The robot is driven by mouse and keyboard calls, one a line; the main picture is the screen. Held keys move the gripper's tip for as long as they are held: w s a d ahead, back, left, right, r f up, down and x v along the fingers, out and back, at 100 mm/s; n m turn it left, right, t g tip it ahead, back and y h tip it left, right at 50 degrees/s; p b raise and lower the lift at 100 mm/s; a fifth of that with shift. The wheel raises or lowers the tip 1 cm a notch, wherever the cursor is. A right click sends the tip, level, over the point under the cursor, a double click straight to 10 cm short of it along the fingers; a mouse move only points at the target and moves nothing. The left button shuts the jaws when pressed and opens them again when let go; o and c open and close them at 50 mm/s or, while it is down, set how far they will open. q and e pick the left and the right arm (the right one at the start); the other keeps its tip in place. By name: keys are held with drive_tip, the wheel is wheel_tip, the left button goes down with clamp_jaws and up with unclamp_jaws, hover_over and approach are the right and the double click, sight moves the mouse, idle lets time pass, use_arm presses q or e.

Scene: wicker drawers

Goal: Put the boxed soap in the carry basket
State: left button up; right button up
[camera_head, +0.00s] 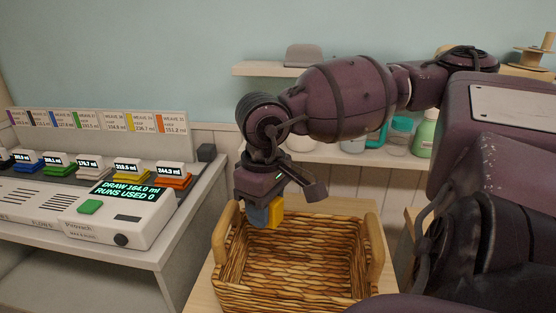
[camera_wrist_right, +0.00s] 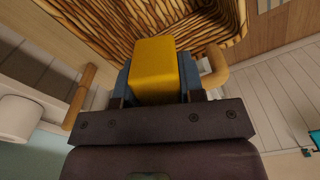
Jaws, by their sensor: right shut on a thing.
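The carry basket (camera_head: 293,262) is a woven wicker basket with a wooden handle at each side. It stands on a small wooden stand and its inside looks empty. My right gripper (camera_head: 267,214) is above the basket's back left part, pointing down, shut on a yellow box, the boxed soap (camera_head: 276,211). In the right wrist view the boxed soap (camera_wrist_right: 155,70) sits between the blue fingers, with the basket (camera_wrist_right: 120,30) beyond it. Part of the box is hidden by the fingers. My left gripper is not in view.
A white machine (camera_head: 105,215) with a green display stands on a grey table at left, with several coloured blocks behind it. Wall shelves (camera_head: 330,155) behind hold jars and a green bottle (camera_head: 425,135). The basket's handles (camera_head: 374,247) rise above its rim.

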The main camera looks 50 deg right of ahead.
drive_tip(key=b, duration=0.3)
hover_over(268, 283)
wheel_tip(268, 283, down, 14)
drive_tip(key=shift+r, duration=0.1)
drive_tip(key=shift+f, duration=0.45)
wheel_tip(268, 283, down, 3)
drive_tip(key=shift+f+b, duration=0.2)
drive_tip(key=shift+b, duration=0.5)
drive_tip(key=shift+w+f, duration=0.1)
drive_tip(key=shift+f, duration=0.2)
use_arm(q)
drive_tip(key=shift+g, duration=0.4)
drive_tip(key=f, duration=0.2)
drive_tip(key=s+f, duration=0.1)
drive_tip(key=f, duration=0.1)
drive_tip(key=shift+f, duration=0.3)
use_arm(e)
drive_tip(key=shift+r, duration=0.1)
